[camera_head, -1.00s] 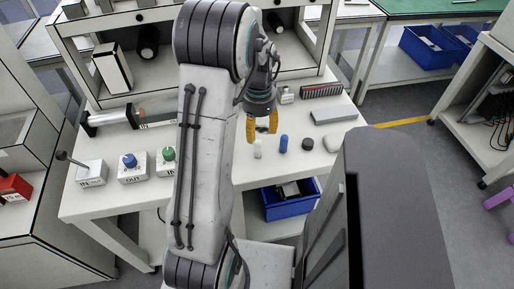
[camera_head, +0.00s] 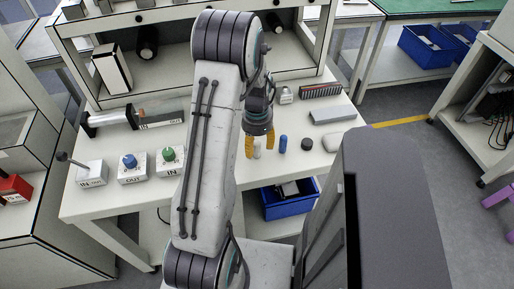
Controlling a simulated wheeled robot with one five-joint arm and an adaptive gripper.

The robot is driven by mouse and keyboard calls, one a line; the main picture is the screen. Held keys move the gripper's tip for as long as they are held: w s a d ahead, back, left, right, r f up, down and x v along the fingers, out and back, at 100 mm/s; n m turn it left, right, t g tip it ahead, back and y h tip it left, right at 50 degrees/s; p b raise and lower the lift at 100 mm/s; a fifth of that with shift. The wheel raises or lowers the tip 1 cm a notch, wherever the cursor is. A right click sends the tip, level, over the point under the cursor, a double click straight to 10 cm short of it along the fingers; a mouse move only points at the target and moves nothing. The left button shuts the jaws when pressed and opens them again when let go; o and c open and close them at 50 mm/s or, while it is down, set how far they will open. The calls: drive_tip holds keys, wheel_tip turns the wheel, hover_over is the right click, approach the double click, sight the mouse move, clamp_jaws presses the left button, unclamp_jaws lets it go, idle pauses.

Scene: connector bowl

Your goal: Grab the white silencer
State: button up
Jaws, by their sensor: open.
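The white silencer (camera_head: 257,149) is a small pale upright piece on the white workbench (camera_head: 330,133). My gripper (camera_head: 259,147) points down over it with its yellow fingers open. One finger is on each side of the silencer in this view. I cannot tell whether the fingers touch it. The silencer's top lies close below the gripper's dark body.
A blue cylinder (camera_head: 283,144) stands just right of my gripper, then a black knob (camera_head: 307,143) and a white rounded piece (camera_head: 331,142). A grey box (camera_head: 332,114) lies behind them. Labelled valve blocks (camera_head: 132,172) stand at left. A blue bin (camera_head: 289,205) sits below.

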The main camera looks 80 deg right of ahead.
clamp_jaws()
idle(0.5)
drive_tip(key=shift+r, duration=0.15)
